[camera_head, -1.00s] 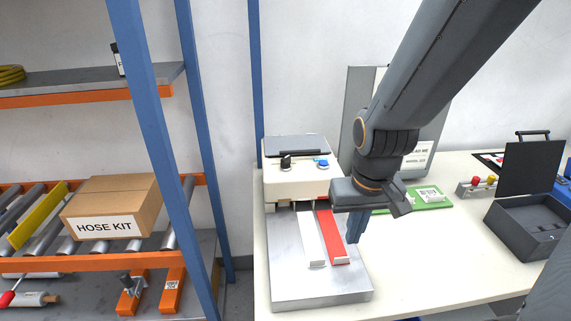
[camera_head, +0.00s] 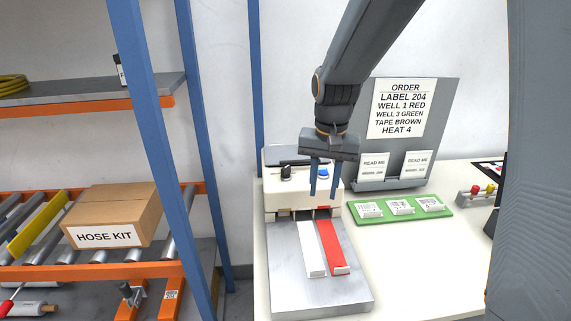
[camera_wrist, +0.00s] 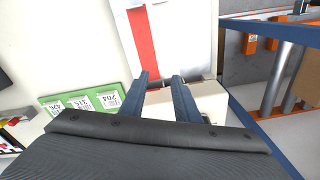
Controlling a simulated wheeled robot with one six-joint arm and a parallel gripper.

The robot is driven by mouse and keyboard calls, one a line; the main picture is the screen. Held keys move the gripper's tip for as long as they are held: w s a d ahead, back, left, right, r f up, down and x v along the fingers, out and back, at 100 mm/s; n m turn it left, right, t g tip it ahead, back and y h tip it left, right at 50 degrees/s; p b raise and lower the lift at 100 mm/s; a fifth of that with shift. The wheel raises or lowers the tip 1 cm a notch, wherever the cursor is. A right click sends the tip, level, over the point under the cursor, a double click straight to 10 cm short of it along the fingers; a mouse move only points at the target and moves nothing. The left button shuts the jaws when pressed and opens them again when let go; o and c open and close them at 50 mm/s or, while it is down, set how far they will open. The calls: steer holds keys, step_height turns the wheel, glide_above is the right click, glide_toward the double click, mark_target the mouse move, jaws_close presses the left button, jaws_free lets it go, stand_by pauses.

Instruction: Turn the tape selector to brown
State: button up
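The cream tape machine (camera_head: 278,188) stands on the table with a black knob (camera_head: 287,172), which looks like the tape selector, at its top left. A white strip (camera_head: 312,250) and a red strip (camera_head: 332,248) lie on the metal plate in front; no brown tape shows. My gripper (camera_head: 323,195) is open and empty, fingers pointing down at the right part of the machine, right of the knob. The fingers partly hide the blue button there. In the wrist view the open fingers (camera_wrist: 162,80) show over the machine; the knob cannot be made out there.
An order board (camera_head: 397,108) behind reads "TAPE BROWN". A green tray (camera_head: 440,211) with labels lies to the right. A blue shelf post (camera_head: 258,75) rises at the left, with a hose kit box (camera_head: 113,212) on rollers beyond. The table's front right is clear.

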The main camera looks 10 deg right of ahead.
mark_target(285, 167)
steer(key=w+a+r+m, duration=0.1)
steer(key=w+a+r, duration=0.1)
steer(key=w, duration=0.3)
steer(key=w+a+r+m, duration=0.1)
steer(key=w+a+m, duration=0.1)
steer(key=w+a, duration=0.1)
steer(key=w+a+r+m, duration=0.2)
steer(key=w, duration=0.4)
steer(key=shift+w+a+r+g+p, duration=0.3)
steer(key=shift+w+a+g+p, duration=0.05)
steer(key=shift+a+g+p, duration=0.05)
steer(key=shift+f+p, duration=1.25)
steer(key=shift+f, duration=2.55)
jaws_close()
